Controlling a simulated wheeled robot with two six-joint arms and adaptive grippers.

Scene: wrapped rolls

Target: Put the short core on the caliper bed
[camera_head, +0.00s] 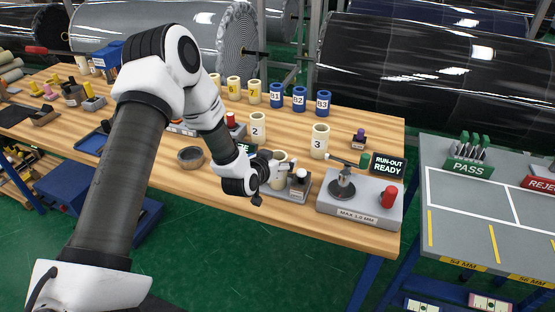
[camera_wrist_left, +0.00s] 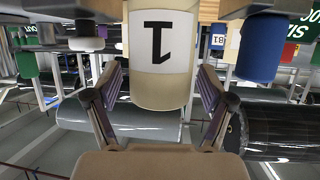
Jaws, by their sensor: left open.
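A cream core labelled 1 (camera_head: 281,181) stands at the small grey block with a pale knob (camera_head: 299,187), which looks like the caliper bed. My gripper partly hides both, so I cannot tell whether the core rests on the block or beside it. My left gripper (camera_head: 268,168) is open at the core. In the left wrist view, which is upside down, the core (camera_wrist_left: 162,80) stands between the two open fingers, with gaps on both sides. Cream cores 2 (camera_head: 257,127) and 3 (camera_head: 319,141) stand apart on the table. My right gripper is not in view.
A run-out gauge (camera_head: 360,198) with a red knob stands right of the block. Blue cores (camera_head: 299,98) and cream cores (camera_head: 234,88) line the table's back. A dark bowl (camera_head: 190,157) sits left. A grey PASS/REJECT table (camera_head: 460,215) stands at right.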

